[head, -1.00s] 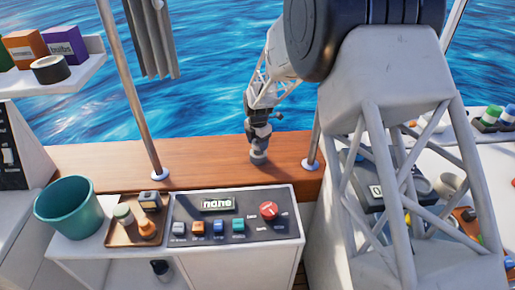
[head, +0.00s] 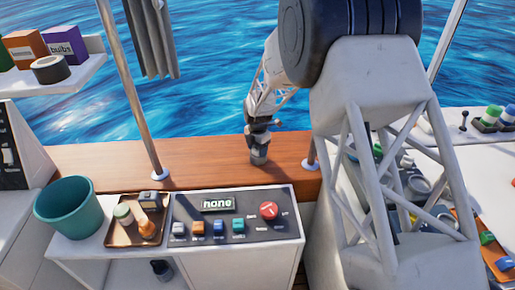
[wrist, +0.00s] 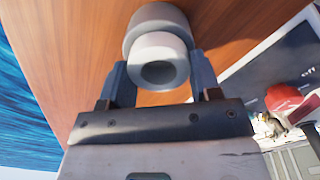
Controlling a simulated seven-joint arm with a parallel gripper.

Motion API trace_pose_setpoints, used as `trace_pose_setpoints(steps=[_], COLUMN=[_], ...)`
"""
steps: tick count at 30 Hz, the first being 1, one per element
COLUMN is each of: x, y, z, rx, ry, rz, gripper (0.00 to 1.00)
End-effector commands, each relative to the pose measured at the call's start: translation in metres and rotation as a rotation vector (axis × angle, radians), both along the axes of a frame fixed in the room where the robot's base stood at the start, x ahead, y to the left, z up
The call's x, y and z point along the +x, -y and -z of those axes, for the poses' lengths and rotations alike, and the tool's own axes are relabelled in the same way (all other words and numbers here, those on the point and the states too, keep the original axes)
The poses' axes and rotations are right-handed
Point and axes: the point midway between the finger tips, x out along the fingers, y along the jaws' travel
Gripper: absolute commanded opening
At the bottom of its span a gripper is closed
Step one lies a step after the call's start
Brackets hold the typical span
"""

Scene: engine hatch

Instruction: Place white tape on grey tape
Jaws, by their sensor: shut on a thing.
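The white tape (wrist: 160,48) is a pale roll with a dark hole, held between the two fingers of my gripper (wrist: 160,78). The grey tape (wrist: 150,17) is a wider roll just beyond it on the wooden ledge, partly covered by the white tape in the wrist view. The two rolls overlap in this view, and I cannot tell whether they touch. In the head view my gripper (head: 258,142) points down over the ledge, with a grey roll shape (head: 258,158) at its lower end. The rolls are hard to separate there.
The wooden ledge (head: 210,157) is clear around my gripper, between two metal posts. A control panel (head: 235,222) with a red knob (head: 269,210) stands in front. A teal bucket (head: 68,212) and brown tray (head: 117,237) are left. A dark tape roll (head: 50,69) sits on a shelf.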

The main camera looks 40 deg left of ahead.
Motion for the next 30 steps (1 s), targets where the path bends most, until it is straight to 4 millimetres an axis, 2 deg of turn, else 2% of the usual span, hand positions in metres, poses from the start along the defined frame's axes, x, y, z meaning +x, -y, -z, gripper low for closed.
trace_pose_setpoints(steps=[11, 12, 17, 30], x=[0.0, 0.0001, 0.0001, 0.0002], y=[0.0, -0.0001, -0.0001, -0.0003], z=[0.0023, 0.0023, 0.0022, -0.0032], rx=[0.0, 0.001, 0.001, 0.002], ry=[0.0, 0.0, 0.0, 0.001], rz=[0.0, 0.0, 0.0, 0.0], gripper=[0.34, 0.6, 0.83, 0.83])
